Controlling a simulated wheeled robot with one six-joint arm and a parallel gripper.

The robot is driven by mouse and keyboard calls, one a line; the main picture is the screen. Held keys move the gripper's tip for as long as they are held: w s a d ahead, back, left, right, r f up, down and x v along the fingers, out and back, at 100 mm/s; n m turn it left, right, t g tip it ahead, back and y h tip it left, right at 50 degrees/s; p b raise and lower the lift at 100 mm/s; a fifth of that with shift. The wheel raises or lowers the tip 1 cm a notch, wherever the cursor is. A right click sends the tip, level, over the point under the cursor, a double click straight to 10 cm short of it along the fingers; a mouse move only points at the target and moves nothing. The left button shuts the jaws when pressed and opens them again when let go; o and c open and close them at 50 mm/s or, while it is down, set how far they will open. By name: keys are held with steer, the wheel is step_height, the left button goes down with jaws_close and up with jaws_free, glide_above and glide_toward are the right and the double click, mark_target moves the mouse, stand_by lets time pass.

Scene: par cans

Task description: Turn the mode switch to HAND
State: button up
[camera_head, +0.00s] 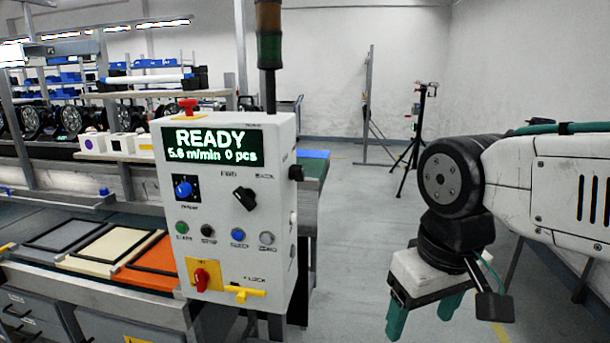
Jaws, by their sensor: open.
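A white control box (233,148) stands left of centre, its display reading READY. I cannot read a HAND label on it. Its front has a black rotary knob (244,198) with labels resembling FWD and BACK above, a blue dial (184,188) on a black plate, and a red rotary knob (201,279) on a yellow plate. A dark knob (296,172) sticks out of its right side. Which one is the mode switch, I cannot tell. My gripper (424,312), with teal fingers, is open and empty, pointing down, right of the box and apart from it.
A red button (188,104) and a signal tower (269,40) top the box. Several small buttons and a yellow lever (244,293) are on its front. A conveyor with coloured panels (109,243) lies left. A tripod (418,130) stands behind. The floor between box and gripper is clear.

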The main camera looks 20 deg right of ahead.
steer(key=w+d+f+m+g, duration=0.1)
steer(key=w+f, duration=0.1)
steer(key=n+t+y, duration=0.3)
steer(key=t+y, duration=0.6)
steer(key=y, duration=0.7)
glide_toward(303, 174)
steer(key=x, duration=0.9)
steer(key=shift+w+a, duration=0.15)
steer(key=shift+w, duration=0.05)
steer(key=c, duration=1)
